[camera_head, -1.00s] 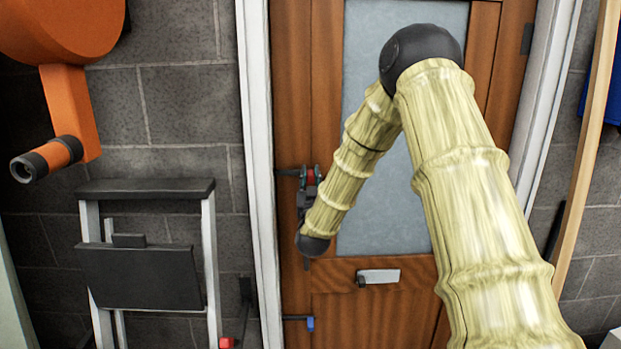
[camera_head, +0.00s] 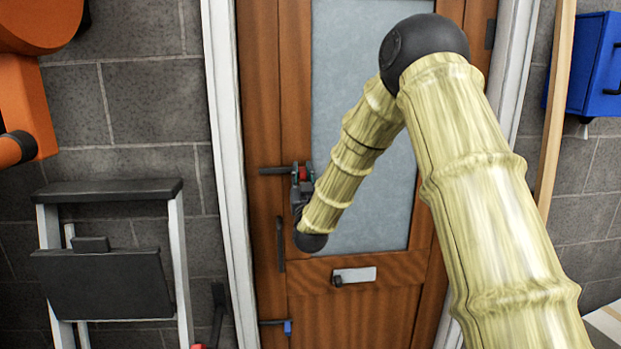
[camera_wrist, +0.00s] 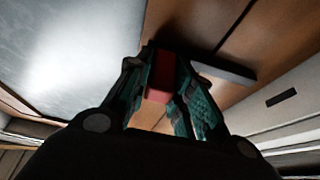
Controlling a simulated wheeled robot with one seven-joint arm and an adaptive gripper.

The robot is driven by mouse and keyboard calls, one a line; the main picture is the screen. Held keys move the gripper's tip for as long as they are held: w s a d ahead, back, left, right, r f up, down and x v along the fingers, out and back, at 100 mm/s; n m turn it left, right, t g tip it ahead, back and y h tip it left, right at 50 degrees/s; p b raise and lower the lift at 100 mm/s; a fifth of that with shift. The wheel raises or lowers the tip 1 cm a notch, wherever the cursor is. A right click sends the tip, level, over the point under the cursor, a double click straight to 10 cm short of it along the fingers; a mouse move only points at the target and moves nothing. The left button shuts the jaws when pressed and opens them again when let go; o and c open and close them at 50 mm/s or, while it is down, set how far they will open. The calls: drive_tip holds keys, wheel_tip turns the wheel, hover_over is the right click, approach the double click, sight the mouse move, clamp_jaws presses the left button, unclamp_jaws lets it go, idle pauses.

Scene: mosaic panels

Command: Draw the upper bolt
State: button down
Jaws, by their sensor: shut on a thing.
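The upper bolt is a dark horizontal rod (camera_head: 274,171) with a red knob (camera_head: 304,172), on the left part of the brown door (camera_head: 262,110). My gripper (camera_head: 303,176) is at the knob, shut on it. In the wrist view the red knob (camera_wrist: 158,88) sits between the teal pads of my gripper (camera_wrist: 166,95). The dark rod (camera_wrist: 228,68) runs off to the right there. My gripper and wrist partly hide the bolt's mount in the head view.
A lower bolt with a blue knob (camera_head: 288,326) is near the door's bottom left. A dark vertical handle (camera_head: 280,244) and a pale letter plate (camera_head: 355,275) are on the door. A folded step stool (camera_head: 110,190) and orange equipment (camera_head: 25,95) stand left. A blue box (camera_head: 592,65) hangs right.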

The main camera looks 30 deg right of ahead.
drive_tip(key=shift+d, duration=0.15)
drive_tip(key=c, duration=1.4)
unclamp_jaws()
drive_tip(key=shift+s, duration=0.1)
drive_tip(key=shift+o, duration=0.8)
drive_tip(key=shift+s+d, duration=0.1)
drive_tip(key=shift+d, duration=0.1)
drive_tip(key=shift+a, duration=0.1)
drive_tip(key=shift+a, duration=0.2)
drive_tip(key=v, duration=1.1)
drive_tip(key=shift+s+f, duration=0.25)
drive_tip(key=shift+s, duration=0.1)
